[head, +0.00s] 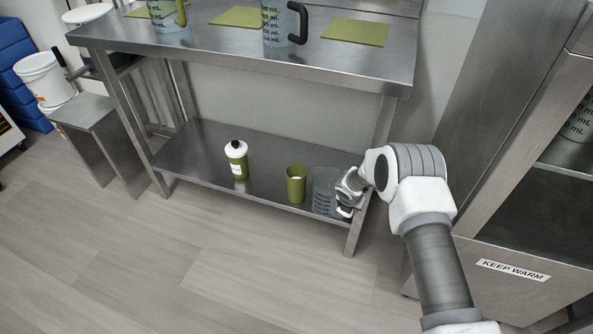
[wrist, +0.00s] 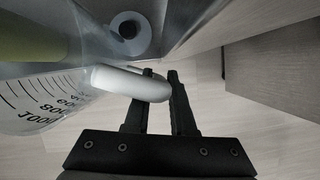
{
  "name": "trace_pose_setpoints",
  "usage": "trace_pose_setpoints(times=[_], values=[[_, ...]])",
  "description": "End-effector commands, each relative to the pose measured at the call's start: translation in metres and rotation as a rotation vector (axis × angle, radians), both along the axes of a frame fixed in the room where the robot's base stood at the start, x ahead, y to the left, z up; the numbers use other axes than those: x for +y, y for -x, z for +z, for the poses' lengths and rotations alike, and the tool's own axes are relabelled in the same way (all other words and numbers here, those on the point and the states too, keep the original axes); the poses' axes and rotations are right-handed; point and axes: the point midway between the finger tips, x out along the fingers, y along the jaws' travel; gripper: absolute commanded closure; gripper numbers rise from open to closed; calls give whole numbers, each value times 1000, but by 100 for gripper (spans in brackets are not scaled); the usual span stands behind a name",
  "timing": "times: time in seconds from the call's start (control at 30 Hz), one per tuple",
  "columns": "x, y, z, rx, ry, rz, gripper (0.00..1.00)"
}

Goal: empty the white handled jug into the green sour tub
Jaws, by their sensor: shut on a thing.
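A clear jug (head: 325,190) with dark measuring marks stands at the right end of the steel table's lower shelf. In the wrist view its clear wall (wrist: 50,95) fills the left side, and its white handle (wrist: 118,82) reaches between my fingers. My gripper (head: 346,208) is at the jug's right side; in the wrist view my gripper (wrist: 162,76) is shut on the white handle. The jug's contents cannot be made out. An open green tub (head: 296,186) stands just left of the jug on the same shelf; I cannot read any label on it.
The tabletop (head: 340,62) above holds green mats and two more clear jugs, one with a black handle (head: 299,22). A steel cabinet (head: 490,190) marked KEEP WARM is at right. The front floor is clear.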

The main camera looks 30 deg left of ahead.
Motion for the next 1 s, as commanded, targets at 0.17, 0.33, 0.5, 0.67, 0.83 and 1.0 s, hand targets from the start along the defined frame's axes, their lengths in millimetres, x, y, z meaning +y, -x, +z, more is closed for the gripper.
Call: trace_pose_setpoints(times=[0.17,0.33,0.5,0.67,0.83,1.0], values=[[0,-1,27,-1,-1,-1,100],[-1,1,33,-1,0,1,100],[-12,13,33,-2,5,4,100],[-24,27,30,-2,3,7,100],[-39,42,29,-1,3,5,100],[-51,54,28,-2,2,5,100]])
